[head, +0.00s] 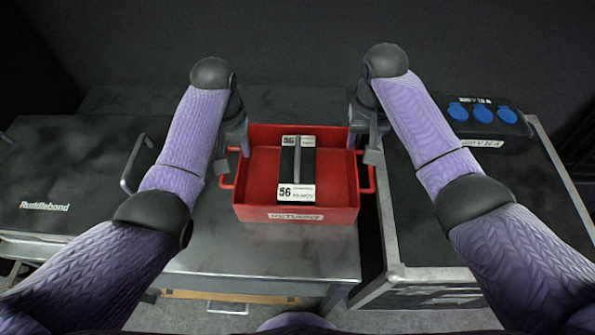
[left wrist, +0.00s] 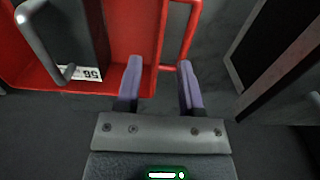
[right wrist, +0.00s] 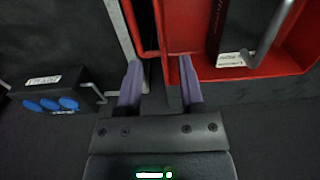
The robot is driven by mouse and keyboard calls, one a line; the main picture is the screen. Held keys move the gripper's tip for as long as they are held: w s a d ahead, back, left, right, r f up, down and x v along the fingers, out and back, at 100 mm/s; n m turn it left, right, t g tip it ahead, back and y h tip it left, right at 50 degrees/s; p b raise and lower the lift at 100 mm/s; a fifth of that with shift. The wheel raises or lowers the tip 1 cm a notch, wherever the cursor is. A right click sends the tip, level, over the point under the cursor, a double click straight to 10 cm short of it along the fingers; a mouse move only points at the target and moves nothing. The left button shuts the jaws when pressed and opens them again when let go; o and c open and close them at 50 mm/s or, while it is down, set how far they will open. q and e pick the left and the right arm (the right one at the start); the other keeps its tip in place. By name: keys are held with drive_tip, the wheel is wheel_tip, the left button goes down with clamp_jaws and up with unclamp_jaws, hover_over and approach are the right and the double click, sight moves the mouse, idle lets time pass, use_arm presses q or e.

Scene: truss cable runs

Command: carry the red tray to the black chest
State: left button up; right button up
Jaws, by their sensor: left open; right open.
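The red tray (head: 247,205) sits level on a grey metal table, with a loop handle at each side. Inside it lies a black box (head: 307,165) with white "56" labels and a bar handle. My left gripper (head: 235,152) is open at the tray's left handle (left wrist: 188,35). My right gripper (head: 364,152) is open at the right handle (right wrist: 131,25). The fingers are close to the handles; I cannot tell whether they touch. Two dark chests flank the table: one marked "Ruddlebond" (head: 60,165) at left, one with metal edges (head: 440,225) at right. I cannot tell which is the black chest.
A black socket box (head: 485,122) with several blue covers stands at the back of the right chest; it also shows in the right wrist view (right wrist: 60,90). The left chest's top looks bare, with a grey handle (head: 133,163) near its right side. The table's front (head: 270,260) is clear.

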sight(245, 182)
use_arm(q)
wheel_tip(245, 182, down, 10)
drive_tip(key=shift+r, duration=0.25)
use_arm(e)
wheel_tip(245, 182, down, 10)
drive_tip(key=shift+r, duration=0.2)
use_arm(q)
drive_tip(key=shift+c, duration=0.3)
use_arm(e)
drive_tip(key=shift+c, duration=0.3)
use_arm(q)
clamp_jaws()
use_arm(e)
clamp_jaws()
drive_tip(key=shift+r, duration=0.1)
